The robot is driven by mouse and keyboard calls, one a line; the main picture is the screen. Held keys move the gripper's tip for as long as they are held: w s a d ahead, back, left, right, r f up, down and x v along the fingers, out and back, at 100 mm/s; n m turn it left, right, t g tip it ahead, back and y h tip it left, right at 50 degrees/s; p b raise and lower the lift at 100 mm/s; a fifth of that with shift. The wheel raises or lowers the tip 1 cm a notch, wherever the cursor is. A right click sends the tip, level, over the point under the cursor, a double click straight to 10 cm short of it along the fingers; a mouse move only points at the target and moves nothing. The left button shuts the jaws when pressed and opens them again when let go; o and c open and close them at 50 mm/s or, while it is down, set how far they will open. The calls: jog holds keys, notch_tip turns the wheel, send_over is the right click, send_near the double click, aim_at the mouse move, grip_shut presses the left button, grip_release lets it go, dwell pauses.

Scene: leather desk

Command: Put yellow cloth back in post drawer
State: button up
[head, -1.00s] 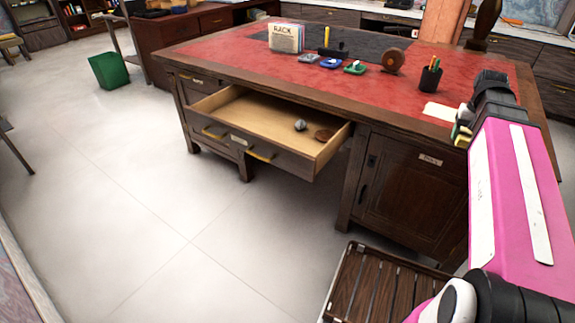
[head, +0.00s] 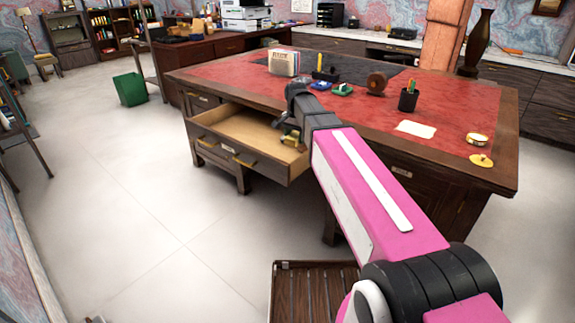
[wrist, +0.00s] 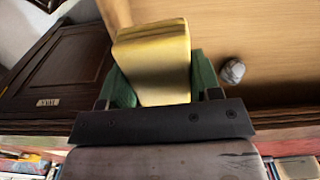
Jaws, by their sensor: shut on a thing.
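The drawer is pulled out of the desk's front, with a pale wooden inside and yellow handles. The drawer floor (wrist: 255,35) fills the upper right of the wrist view. I cannot read the drawer's label. My arm hides part of the drawer's right side.
A small grey ball (wrist: 232,71) lies in the drawer, beside the cloth in the wrist view. The red desk top (head: 440,110) carries a pen cup (head: 408,100), a white paper (head: 415,129) and a yellow disc (head: 481,160). A slatted wooden piece (head: 312,290) stands low in front.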

jog(key=shift+w+a+f+m, duration=0.15)
jog(key=shift+a+f+m, duration=0.05)
jog(key=shift+a, duration=0.4)
jog(key=shift+w+a+f+m, duration=0.15)
jog(key=shift+a+m, duration=0.05)
jog(key=shift+a, duration=0.4)
jog(key=shift+a+f, duration=0.1)
jog(key=shift+f, duration=4.85)
jog(key=shift+f, duration=0.15)
jog(key=o, duration=0.9)
notch_tip(320, 180, up, 12)
jog(key=shift+r, duration=0.15)
